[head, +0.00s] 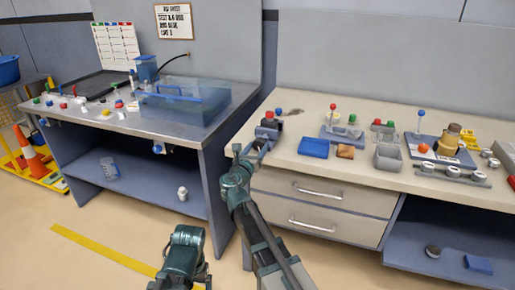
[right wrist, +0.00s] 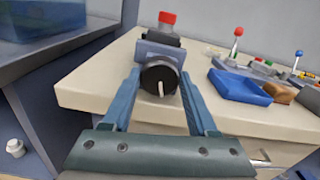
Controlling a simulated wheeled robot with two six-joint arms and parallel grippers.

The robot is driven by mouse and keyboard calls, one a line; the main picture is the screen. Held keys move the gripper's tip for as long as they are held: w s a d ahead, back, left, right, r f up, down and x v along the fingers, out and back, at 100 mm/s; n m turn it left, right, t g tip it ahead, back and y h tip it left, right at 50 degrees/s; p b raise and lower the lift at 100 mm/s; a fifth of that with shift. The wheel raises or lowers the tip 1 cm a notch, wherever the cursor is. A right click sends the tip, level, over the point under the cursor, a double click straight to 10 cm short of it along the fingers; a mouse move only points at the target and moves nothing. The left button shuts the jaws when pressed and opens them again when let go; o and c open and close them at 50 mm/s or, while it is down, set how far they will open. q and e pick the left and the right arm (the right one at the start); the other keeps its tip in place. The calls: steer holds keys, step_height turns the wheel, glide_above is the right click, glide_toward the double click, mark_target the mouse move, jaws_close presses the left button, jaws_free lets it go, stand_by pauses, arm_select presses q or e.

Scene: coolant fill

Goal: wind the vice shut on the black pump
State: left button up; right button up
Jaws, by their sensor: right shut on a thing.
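The vice (right wrist: 160,50) stands at the left front corner of the right-hand bench, and it also shows in the head view (head: 266,131). A dark body with a red top (right wrist: 167,18), apparently the black pump (right wrist: 160,33), sits at the vice behind its front jaw. The vice's round black knob (right wrist: 158,78) faces my right wrist camera, its pale mark near upright. My right gripper (right wrist: 159,84) is shut on this knob, one finger on each side; it also shows in the head view (head: 257,146). My left gripper is not seen; only part of that arm shows at the bottom.
A blue tray (head: 313,147) and an orange-brown block (head: 345,152) lie right of the vice. A grey bin (head: 388,157) stands farther right. A clear tank (head: 185,102) is on the left bench. Floor gap separates the benches.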

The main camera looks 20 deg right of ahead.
steer(key=c, duration=0.3)
steer(key=shift+m, duration=0.7)
steer(key=shift+c, duration=0.2)
steer(key=o, duration=1.4)
steer(key=shift+s, duration=0.15)
